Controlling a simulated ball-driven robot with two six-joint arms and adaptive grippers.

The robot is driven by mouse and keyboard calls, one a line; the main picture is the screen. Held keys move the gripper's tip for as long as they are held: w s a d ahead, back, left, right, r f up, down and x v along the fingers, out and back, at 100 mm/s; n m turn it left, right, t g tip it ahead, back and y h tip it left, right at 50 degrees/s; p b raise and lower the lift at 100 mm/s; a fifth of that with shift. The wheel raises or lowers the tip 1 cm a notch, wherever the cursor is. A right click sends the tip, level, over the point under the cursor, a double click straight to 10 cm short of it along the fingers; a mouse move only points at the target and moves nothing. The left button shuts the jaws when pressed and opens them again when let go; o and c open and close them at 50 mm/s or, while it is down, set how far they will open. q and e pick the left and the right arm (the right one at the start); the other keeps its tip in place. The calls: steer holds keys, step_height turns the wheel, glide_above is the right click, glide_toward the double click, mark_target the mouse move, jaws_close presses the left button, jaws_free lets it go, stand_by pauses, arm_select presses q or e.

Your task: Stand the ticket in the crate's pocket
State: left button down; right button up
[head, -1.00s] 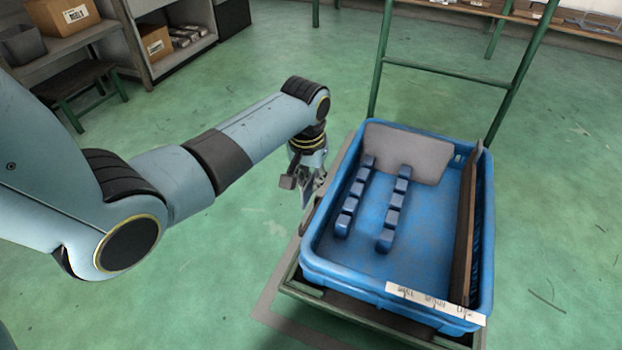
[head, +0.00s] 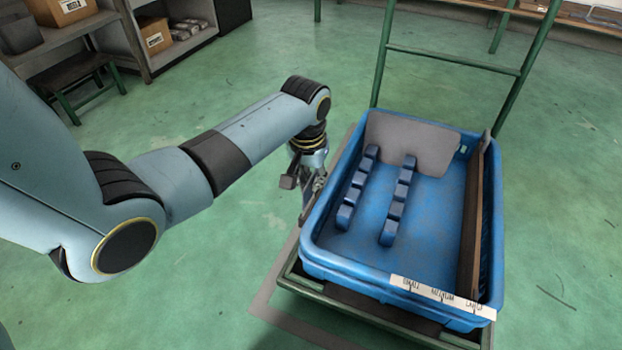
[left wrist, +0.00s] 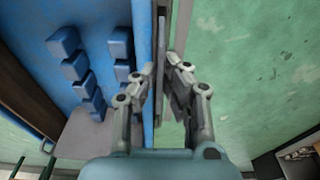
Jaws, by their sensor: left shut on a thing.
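The blue crate (head: 350,262) sits on a green-framed cart, its left wall beside my left gripper (head: 314,188). In the left wrist view the gripper (left wrist: 160,72) is shut on a thin grey plate seen edge-on, which I take to be the ticket (left wrist: 160,95). The plate is upright, close along the outside of the crate's wall (left wrist: 143,30). In the head view the fingers and wall mostly hide it. I cannot make out the pocket, nor whether the plate touches it. My right gripper is not in view.
Two rows of blue blocks (head: 395,210) stand in the crate. A grey panel (head: 415,140) leans at its back, and a brown panel (head: 470,225) lines its right side. A size label (head: 440,293) is on the front rim. The green cart handle (head: 455,60) rises behind.

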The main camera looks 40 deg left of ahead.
mark_target(311, 196)
arm_select(q)
steer(key=shift+f+b, duration=0.65)
steer(key=shift+f, duration=0.8)
steer(key=shift+f+b, duration=0.3)
steer(key=shift+f, duration=0.5)
steer(key=c, duration=1.4)
jaws_free()
steer(key=r, duration=0.4)
steer(key=s+r, duration=0.1)
steer(key=r, duration=0.7)
steer(key=shift+s+d, duration=0.2)
steer(key=shift+f, duration=0.1)
